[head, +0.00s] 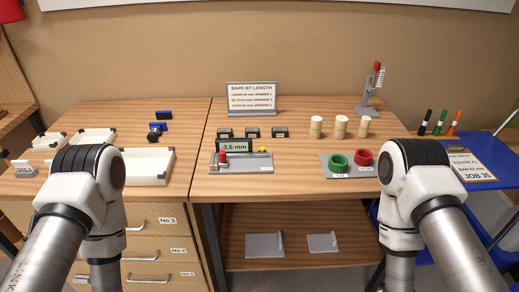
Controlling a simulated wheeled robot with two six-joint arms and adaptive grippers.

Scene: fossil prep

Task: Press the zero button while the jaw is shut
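The measuring gauge (250,166) lies on the bench in the middle of the head view. Its display (235,147) reads what looks like -3.5 mm. A red-topped piece (222,159), which looks like the jaw's handle, stands at the gauge's left end. It is too small to tell whether the jaw is shut. A small yellow button (262,149) sits right of the display, and I cannot read a label on it. Nothing touches the gauge. Both my arms show at the lower left and right, but neither gripper is in view.
Three dark blocks (252,132) and a sign (251,97) stand behind the gauge. Pale cylinders (340,126) stand to the right. Green (338,164) and red (363,158) rings sit on a grey plate. White trays (155,178) are at left.

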